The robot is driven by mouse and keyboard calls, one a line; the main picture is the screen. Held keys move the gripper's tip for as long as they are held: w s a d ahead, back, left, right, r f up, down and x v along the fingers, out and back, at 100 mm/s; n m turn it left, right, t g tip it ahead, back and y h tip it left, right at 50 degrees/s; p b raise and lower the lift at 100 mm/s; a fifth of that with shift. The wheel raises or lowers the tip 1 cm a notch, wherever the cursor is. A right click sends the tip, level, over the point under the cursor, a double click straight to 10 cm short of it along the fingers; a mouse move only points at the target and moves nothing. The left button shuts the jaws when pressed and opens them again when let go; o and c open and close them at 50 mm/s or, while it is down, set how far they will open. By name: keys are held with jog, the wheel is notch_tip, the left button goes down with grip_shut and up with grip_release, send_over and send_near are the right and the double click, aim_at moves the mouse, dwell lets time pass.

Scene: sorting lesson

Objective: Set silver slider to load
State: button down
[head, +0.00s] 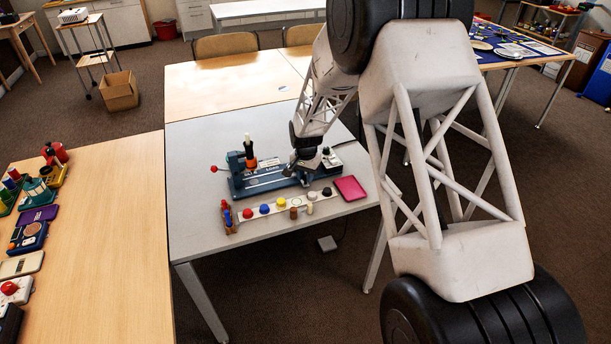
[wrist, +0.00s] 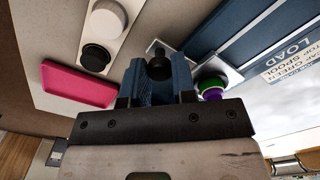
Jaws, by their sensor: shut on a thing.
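The blue machine (head: 262,184) stands on the grey table, with an upright post at its left. My gripper (head: 305,172) is low over the machine's right part in the head view. In the wrist view its two blue fingers (wrist: 160,80) are closed around a black round knob (wrist: 158,66). A silver metal strip (wrist: 229,72) shows beside the knob, along the blue body; I cannot tell whether the knob is joined to it. A white label (wrist: 293,62) reading LOAD is to the right. Green and purple round parts (wrist: 213,87) sit close to the right finger. The fingers and arm hide the slider in the head view.
A pale strip with several coloured knobs (head: 264,209) lies in front of the machine. A pink tray (head: 350,188) is at its right. A red-ended lever (head: 214,169) sticks out left. A wooden table (head: 110,270) with several devices stands at the left.

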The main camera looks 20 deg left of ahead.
jog(key=shift+s+a, duration=3.05)
jog(key=c, duration=0.9)
grip_release()
jog(key=shift+r, duration=3.9)
jog(key=shift+d, duration=0.1)
